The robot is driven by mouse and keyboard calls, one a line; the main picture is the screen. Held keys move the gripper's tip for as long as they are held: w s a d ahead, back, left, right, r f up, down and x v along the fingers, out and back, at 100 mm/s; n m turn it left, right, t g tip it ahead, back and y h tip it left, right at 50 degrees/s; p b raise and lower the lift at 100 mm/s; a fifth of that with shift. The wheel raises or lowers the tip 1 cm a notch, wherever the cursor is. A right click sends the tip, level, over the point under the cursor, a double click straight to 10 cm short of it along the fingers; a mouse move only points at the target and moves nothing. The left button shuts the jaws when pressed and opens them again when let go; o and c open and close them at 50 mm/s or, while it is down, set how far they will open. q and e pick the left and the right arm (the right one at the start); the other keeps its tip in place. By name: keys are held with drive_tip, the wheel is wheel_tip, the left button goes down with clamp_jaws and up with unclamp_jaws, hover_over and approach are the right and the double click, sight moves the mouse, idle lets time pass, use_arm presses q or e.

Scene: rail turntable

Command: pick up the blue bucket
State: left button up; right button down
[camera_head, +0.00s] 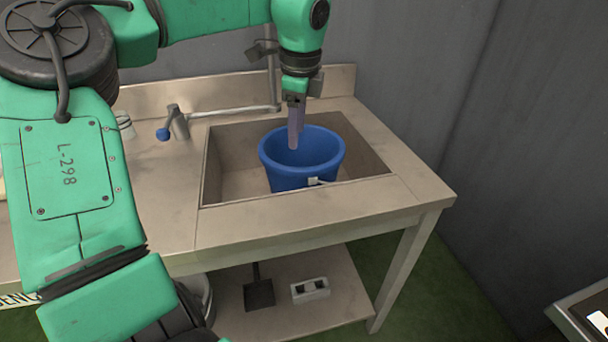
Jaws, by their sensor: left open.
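The blue bucket (292,180) stands upright in the basin of the sink (232,183), its open top facing up. A small pale fitting shows on its front side. My left gripper (296,140) points down over the bucket, its fingers in front of or inside the left part of the opening. The fingers look close together from this angle, but the jaws are open and hold nothing. I cannot tell whether they touch the bucket wall. My right gripper is not in view.
A tap (176,122) with a blue knob and a spout pipe stands behind the sink. A lower shelf (325,318) holds a dustpan (258,291) and a grey block (310,289). A grey wall (420,70) rises behind.

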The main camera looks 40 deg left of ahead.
use_arm(q)
hover_over(293, 168)
drive_tip(key=s+d, duration=0.1)
wheel_tip(293, 168, down, 5)
drive_tip(key=f, duration=0.2)
drive_tip(key=f+p, duration=0.1)
drive_tip(key=f, duration=0.2)
drive_tip(key=a+f, duration=0.1)
drive_tip(key=f, duration=0.2)
drive_tip(key=shift+w+a+f, duration=0.1)
drive_tip(key=shift+w+f, duration=0.05)
drive_tip(key=shift+w, duration=0.25)
drive_tip(key=shift+w+f, duration=0.1)
drive_tip(key=shift+f, duration=0.1)
clamp_jaws()
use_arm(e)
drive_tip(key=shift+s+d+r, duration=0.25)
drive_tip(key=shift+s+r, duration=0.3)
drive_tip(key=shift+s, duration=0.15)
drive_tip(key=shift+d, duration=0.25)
use_arm(q)
drive_tip(key=shift+r, duration=0.15)
